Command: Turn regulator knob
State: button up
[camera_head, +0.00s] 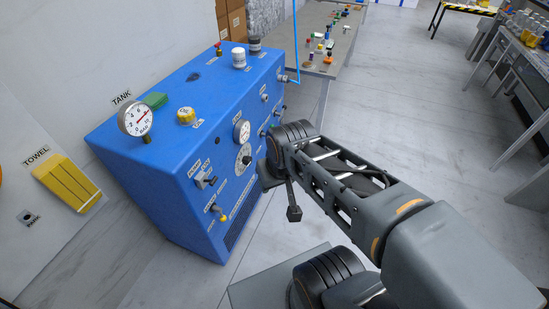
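A blue machine cabinet (165,165) stands at the left, its front panel turned toward my arm. On that panel is a round dial with a dark center knob (246,160), which looks like the regulator knob; its label is too small to read. A round white gauge (241,131) sits just above it. My gripper (267,174) is at the right part of the panel, right of and slightly below the dial. It is dark and partly hidden by my own wrist. I cannot tell its finger opening or whether it touches the panel.
The cabinet top carries a TANK gauge (136,118), a yellow knob (186,115), a green block (155,100) and small jars (238,58). Switches (206,181) and a yellow-tipped lever (221,216) are low on the panel. A grey workbench (335,67) stands behind.

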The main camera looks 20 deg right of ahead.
aim_at(247, 160)
jog(key=z, duration=1.65)
jog(key=i, duration=0.55)
jog(key=u, duration=2.3)
